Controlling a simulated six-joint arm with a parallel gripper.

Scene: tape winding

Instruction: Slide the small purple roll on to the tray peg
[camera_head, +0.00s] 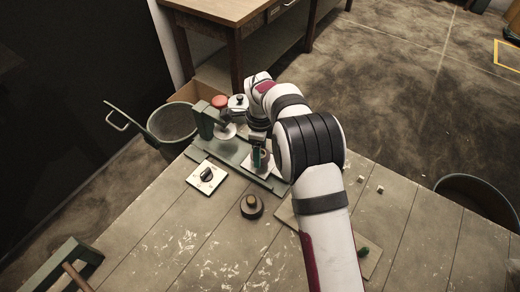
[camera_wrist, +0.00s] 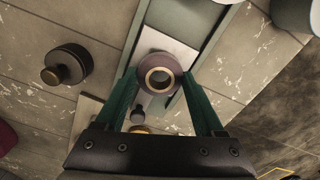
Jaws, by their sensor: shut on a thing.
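My gripper (camera_wrist: 160,78) is shut on the small purple roll (camera_wrist: 174,67), which sits between the two green fingertips with its pale ring and open hole facing the wrist camera. In the head view my gripper (camera_head: 260,158) is above a white plate at the right end of the green machine frame; the roll is hard to make out there. A pale flat board, likely the tray (camera_wrist: 85,116), shows at lower left in the wrist view, partly hidden by my gripper. A small grey post (camera_wrist: 138,114) shows between the fingers; I cannot tell whether it is the peg.
A dark round knob with a brass top (camera_head: 251,206) stands on the table in front of the frame. A white switch plate (camera_head: 206,177) lies left of it. A green bin (camera_head: 172,122) stands beyond the table's left edge. The front left planks are mostly clear.

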